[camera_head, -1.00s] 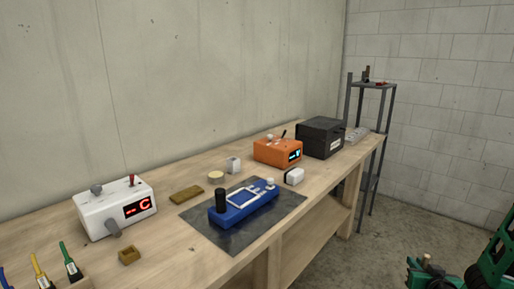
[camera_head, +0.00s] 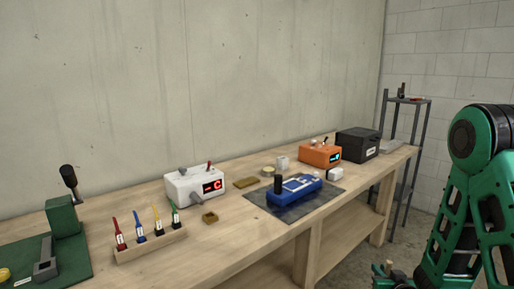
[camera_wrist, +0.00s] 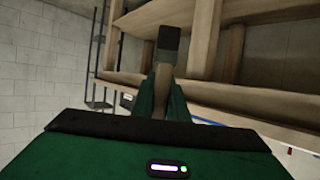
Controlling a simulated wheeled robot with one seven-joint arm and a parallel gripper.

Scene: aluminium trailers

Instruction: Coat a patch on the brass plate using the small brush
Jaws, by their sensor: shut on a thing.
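My gripper (camera_wrist: 163,85) is shut on a brown, handle-like thing (camera_wrist: 161,76) with a dark squarish end (camera_wrist: 169,40); it looks like the small brush. In the head view my gripper (camera_head: 388,272) is low at the right, off the bench's front side, with a small tan end of the held thing showing. A flat brass-coloured rectangle (camera_head: 245,182), which looks like the brass plate, lies on the bench right of the white box, well away from my gripper. I cannot see any coating on it.
The wooden bench (camera_head: 150,275) carries a rack (camera_head: 150,247) of several coloured tools, a white box (camera_head: 195,185) with red display, a small open brass-coloured box (camera_head: 210,217), a blue device (camera_head: 295,190) on a dark mat, an orange box (camera_head: 320,155) and a black case (camera_head: 357,145).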

